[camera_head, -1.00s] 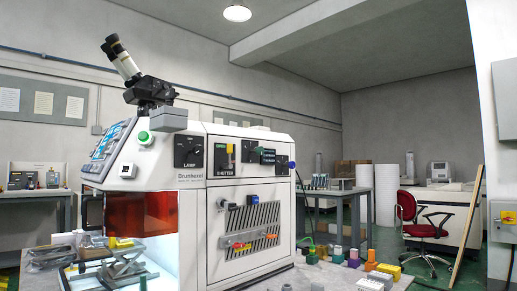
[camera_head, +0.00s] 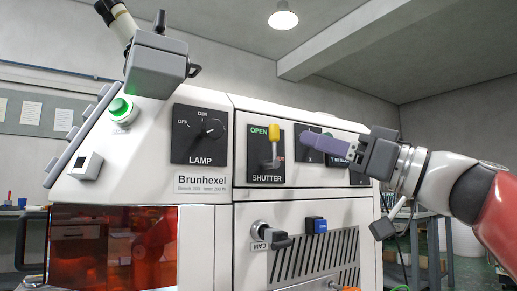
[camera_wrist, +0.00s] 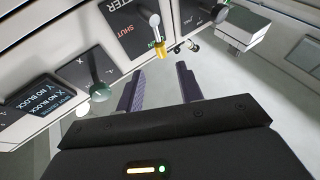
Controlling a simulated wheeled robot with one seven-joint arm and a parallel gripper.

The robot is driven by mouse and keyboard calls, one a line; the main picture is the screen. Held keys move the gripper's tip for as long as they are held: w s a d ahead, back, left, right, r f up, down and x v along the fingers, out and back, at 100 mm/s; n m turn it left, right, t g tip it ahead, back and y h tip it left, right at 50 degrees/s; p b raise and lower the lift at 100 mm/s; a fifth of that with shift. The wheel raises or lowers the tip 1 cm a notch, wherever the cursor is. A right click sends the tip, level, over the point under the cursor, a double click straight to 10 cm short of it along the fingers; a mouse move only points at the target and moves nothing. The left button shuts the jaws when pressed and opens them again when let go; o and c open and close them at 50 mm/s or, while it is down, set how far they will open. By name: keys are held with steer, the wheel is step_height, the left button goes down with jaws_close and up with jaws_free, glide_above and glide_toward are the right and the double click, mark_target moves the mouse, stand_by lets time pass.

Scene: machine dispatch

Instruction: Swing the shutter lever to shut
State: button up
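The shutter lever (camera_head: 273,148) has a yellow tip and points up, next to the green word OPEN on the black shutter panel (camera_head: 257,150). The panel's SHUT label lies partly behind the lever. In the wrist view the lever (camera_wrist: 154,28) sits ahead of my fingertips, its yellow tip roughly in line with the gap between them. My gripper (camera_head: 305,139) points left from the right side, just right of the lever and apart from it. In the wrist view my gripper (camera_wrist: 156,76) has its two fingers spread, with nothing between them.
The lamp knob panel (camera_head: 199,134) is left of the shutter panel. Below are a cam lever (camera_head: 270,238) and a blue knob (camera_head: 316,225). In the wrist view another dark lever (camera_wrist: 100,90) and a display (camera_wrist: 38,108) stand left of my fingers.

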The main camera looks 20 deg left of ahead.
mark_target(278, 128)
steer(key=p+x, duration=0.3)
steer(key=x, duration=0.4)
steer(key=shift+s+a+r, duration=0.1)
steer(key=shift+a+r, duration=0.2)
steer(key=shift+c, duration=0.5)
jaws_close()
